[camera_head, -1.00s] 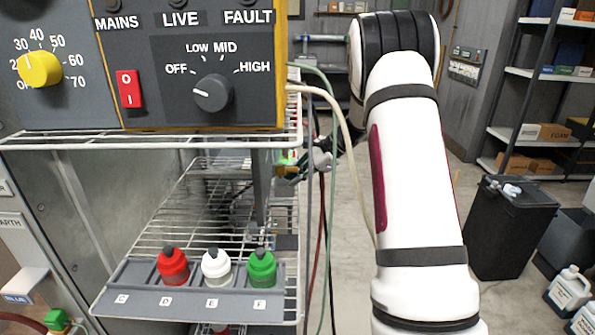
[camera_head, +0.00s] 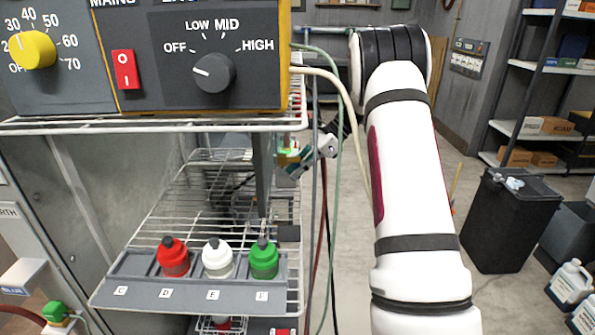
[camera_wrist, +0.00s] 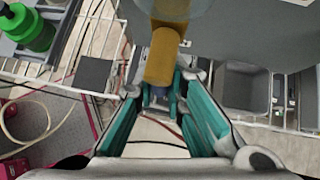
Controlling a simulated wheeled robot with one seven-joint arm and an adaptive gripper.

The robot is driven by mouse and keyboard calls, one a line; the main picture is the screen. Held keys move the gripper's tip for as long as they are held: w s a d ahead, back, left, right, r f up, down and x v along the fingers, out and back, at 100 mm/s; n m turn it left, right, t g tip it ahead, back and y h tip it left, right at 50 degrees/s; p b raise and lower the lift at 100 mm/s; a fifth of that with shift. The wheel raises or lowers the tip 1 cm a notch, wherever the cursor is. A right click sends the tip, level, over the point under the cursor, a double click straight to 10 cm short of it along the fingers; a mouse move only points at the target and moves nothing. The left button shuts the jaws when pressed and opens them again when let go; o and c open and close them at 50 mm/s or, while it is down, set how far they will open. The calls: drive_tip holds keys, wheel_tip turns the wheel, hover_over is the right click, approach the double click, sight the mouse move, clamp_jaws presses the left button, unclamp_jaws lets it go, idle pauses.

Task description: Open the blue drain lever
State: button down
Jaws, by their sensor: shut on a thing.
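In the wrist view, my gripper (camera_wrist: 160,92) has its teal-padded fingers closed in around a small, dark bluish piece below a brass-yellow stem (camera_wrist: 163,58). This piece looks like the blue drain lever (camera_wrist: 158,99), mostly hidden between the fingers, so how far it is turned cannot be told. The stem hangs under a rounded, translucent grey body at the top. In the head view, my gripper (camera_head: 294,163) is small, beside the post under the control box, touching or close to a green and brass fitting (camera_head: 287,150).
The wire rack shelf (camera_head: 190,205) holds red (camera_head: 173,257), white (camera_head: 217,258) and green (camera_head: 264,259) bottles in a grey holder. Hoses (camera_head: 335,90) hang close to my gripper. A black bin (camera_head: 510,222) and shelving stand right, with open floor between.

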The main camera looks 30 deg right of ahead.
drive_tip(key=shift+s, duration=0.15)
drive_tip(key=c, duration=1.7)
unclamp_jaws()
drive_tip(key=shift+o, duration=0.2)
drive_tip(key=v, duration=1.2)
